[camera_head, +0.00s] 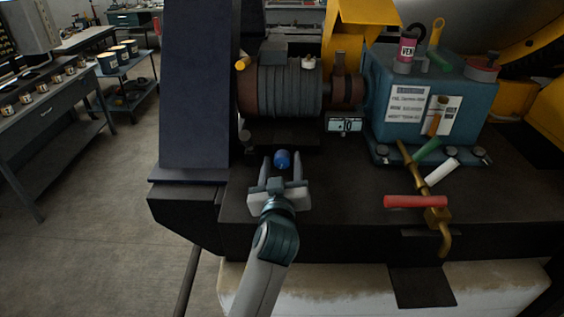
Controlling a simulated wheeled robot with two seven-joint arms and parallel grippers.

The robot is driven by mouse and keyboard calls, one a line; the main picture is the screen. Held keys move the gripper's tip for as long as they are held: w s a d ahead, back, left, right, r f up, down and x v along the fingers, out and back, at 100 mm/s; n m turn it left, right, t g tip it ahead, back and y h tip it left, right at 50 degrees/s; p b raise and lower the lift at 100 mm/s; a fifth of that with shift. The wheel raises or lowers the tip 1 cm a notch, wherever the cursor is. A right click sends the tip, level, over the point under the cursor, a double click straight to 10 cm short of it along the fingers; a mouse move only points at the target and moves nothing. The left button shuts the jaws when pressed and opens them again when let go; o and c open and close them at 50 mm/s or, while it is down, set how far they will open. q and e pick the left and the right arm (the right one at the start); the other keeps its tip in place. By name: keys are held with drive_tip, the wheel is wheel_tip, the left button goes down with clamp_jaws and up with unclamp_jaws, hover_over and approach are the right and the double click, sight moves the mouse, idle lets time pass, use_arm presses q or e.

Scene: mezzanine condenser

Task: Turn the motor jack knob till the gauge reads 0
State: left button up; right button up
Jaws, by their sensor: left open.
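The blue motor jack knob (282,158) sits low in front of the dark, ribbed motor (286,88). My left gripper (281,167) is open, with one finger on each side of the knob in the picture. I cannot tell whether the fingers touch the knob or stop short of it. The gauge (345,125) is a small display to the right of the knob; it seems to read 10, with a small mark before it that may be a sign. My right gripper is not in view.
A teal gearbox (412,100) stands right of the motor. A brass pipe with a red handle (414,202) and green and white handles juts over the black base (330,200). A dark column (196,100) rises at left. Open floor and benches lie farther left.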

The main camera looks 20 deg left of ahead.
use_arm(q)
drive_tip(key=shift+c, duration=0.2)
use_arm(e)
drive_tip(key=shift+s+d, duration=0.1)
use_arm(q)
drive_tip(key=c, duration=1)
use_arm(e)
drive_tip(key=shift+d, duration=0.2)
use_arm(q)
drive_tip(key=shift+m, duration=0.3)
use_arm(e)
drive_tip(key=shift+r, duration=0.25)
use_arm(q)
drive_tip(key=shift+r+m+p, duration=0.15)
drive_tip(key=shift+m+p, duration=0.65)
drive_tip(key=shift+m, duration=2.3)
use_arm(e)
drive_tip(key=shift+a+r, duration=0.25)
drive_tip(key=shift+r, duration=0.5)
